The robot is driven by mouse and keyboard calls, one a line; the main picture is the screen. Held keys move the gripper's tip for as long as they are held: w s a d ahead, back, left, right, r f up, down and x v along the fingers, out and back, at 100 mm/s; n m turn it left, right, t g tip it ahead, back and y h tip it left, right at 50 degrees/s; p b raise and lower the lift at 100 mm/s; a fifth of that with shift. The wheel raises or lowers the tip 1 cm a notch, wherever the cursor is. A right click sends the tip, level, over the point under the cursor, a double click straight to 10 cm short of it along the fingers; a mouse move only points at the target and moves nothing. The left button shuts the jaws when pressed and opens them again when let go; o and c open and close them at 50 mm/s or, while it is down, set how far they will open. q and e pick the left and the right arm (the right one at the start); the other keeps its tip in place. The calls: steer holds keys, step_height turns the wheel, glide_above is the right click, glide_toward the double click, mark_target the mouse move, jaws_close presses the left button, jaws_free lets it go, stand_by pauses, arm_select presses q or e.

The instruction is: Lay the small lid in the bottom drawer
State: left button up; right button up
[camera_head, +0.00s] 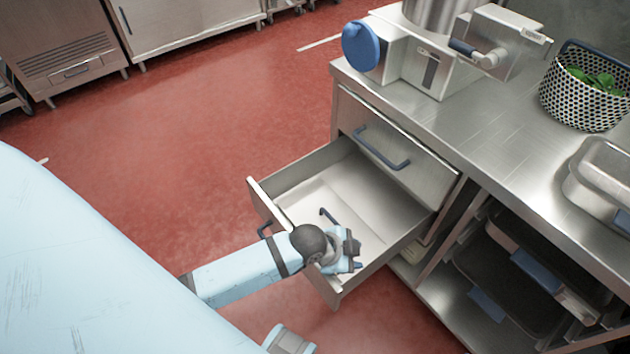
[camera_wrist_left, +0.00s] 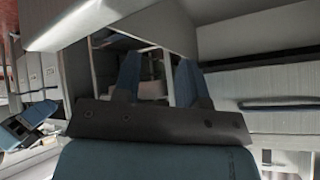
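The bottom drawer (camera_head: 290,172) is pulled out below a closed upper drawer. A pale, flat piece with a small blue handle (camera_head: 328,215) lies on the drawer floor and looks like the small lid (camera_head: 322,200); its near part is hidden behind my gripper. My left gripper (camera_head: 354,252) is over the near right part of the drawer, just to the right of the handle. In the left wrist view its two blue fingers (camera_wrist_left: 158,82) stand apart with nothing gripped between them.
The upper drawer (camera_head: 410,145) is shut. On the steel counter stand a machine with a blue knob (camera_head: 362,46), a dotted basket with greens (camera_head: 582,95) and a metal pan (camera_head: 602,172). Dark trays (camera_head: 505,275) sit on the open shelf at right. The red floor at left is clear.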

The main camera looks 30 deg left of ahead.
arm_select(q)
steer(key=s+a+r+n+t+y, duration=0.1)
steer(key=s+a+r+n+t, duration=0.2)
steer(key=s+n, duration=0.6)
steer(key=shift+a+r+t, duration=0.15)
steer(key=shift+a+t, duration=0.65)
